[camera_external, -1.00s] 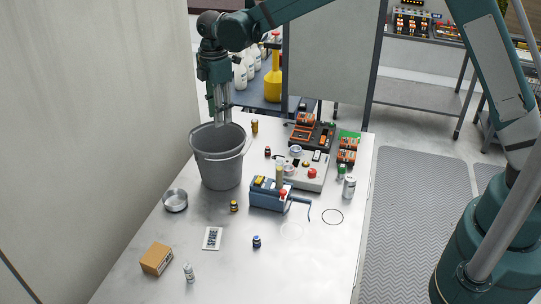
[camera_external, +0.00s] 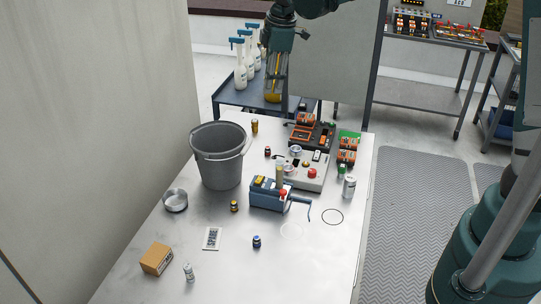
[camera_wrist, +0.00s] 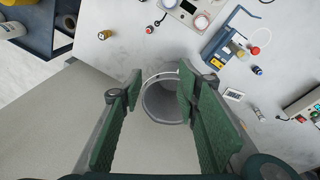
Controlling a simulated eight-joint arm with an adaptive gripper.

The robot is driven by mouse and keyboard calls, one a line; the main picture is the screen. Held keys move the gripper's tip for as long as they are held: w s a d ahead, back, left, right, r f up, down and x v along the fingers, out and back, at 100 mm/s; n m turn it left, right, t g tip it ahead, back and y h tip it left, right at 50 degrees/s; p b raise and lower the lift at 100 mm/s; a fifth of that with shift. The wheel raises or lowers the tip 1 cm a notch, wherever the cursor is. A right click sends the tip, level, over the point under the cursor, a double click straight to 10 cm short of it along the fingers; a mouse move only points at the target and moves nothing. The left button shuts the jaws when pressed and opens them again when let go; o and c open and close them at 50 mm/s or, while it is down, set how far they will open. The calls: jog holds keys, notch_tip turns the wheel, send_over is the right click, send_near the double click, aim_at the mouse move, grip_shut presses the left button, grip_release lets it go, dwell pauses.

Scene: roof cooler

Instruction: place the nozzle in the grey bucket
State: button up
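The grey bucket (camera_external: 220,172) stands upright on the metal table's left side, its handle hanging at its rim. In the wrist view, the bucket (camera_wrist: 162,98) shows between my fingers, and no object is visible in the part of its inside that shows. I cannot clearly pick out a separate nozzle.
A blue cart (camera_external: 232,95) behind the table holds white bottles (camera_external: 241,70) with blue tops. A blue crank device (camera_external: 268,195), control boxes (camera_external: 306,172), a metal dish (camera_external: 175,200), a cardboard box (camera_external: 157,258) and small bottles lie on the table. The front middle is mostly clear.

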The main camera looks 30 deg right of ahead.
jog(key=s+d+r+m+t+b, duration=0.15)
jog(key=s+d+m, duration=0.25)
jog(key=s+d, duration=0.45)
jog(key=s+d+r+m+t+b, duration=0.1)
jog(key=s+d+m+b, duration=0.3)
jog(key=d, duration=0.8)
jog(key=s+d+f+m+t+b, duration=0.1)
jog(key=s+d+f+m+b, duration=0.1)
jog(key=s+d+f, duration=0.3)
jog(key=s+d+f+m+t+b, duration=0.2)
jog(key=s+d+f+m, duration=0.2)
jog(key=s+d, duration=0.4)
jog(key=s+f, duration=0.1)
jog(key=s, duration=0.5)
jog(key=shift+m+h, duration=0.4)
